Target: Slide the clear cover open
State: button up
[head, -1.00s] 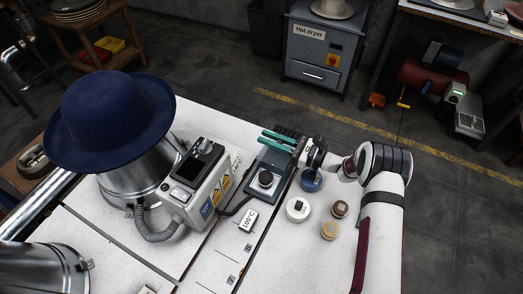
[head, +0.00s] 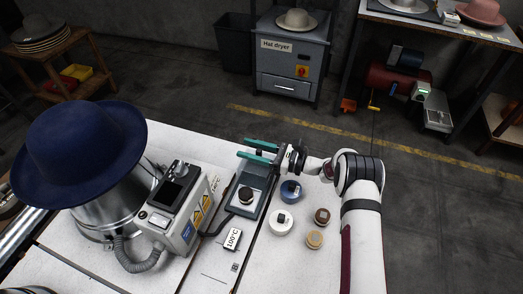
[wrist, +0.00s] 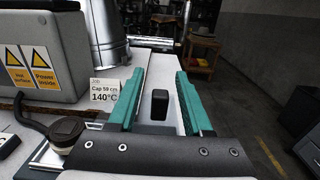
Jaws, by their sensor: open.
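My gripper (head: 258,151) is open, its two teal fingers pointing left over the far end of a small grey unit (head: 240,208) on the bench. In the wrist view the gripper (wrist: 159,100) has a black upright block (wrist: 159,105) between its fingers, with a visible gap on each side. I cannot tell whether this block is part of the clear cover. The unit carries a round dark knob (head: 246,195), also seen at the lower left of the wrist view (wrist: 67,130). The clear cover itself cannot be made out for certain.
A control box (head: 183,205) with warning labels and a metal drum under a blue hat (head: 80,150) stand to the left. Blue (head: 291,190), white (head: 281,221), brown (head: 322,216) and tan (head: 315,239) round pieces lie near my arm. A 140°C card (wrist: 104,92) stands left of the fingers.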

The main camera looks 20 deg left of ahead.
jog(key=d, duration=1.5)
jog(key=shift+d, duration=0.2)
jog(key=shift+r, duration=0.1)
jog(key=s+d+r+n+g+h, duration=0.1)
jog(key=s+r+n+g+h, duration=0.45)
jog(key=s+r, duration=0.8)
jog(key=s+d+n+t+h, duration=0.2)
jog(key=s+d+h, duration=0.3)
jog(key=s, duration=0.5)
jog(key=s+d+n+t+h, duration=0.3)
jog(key=s+d+n+h, duration=0.2)
jog(key=s, duration=0.4)
jog(key=shift+s+d+r+h, duration=0.35)
jog(key=shift+s+d, duration=0.05)
jog(key=shift+d, duration=0.25)
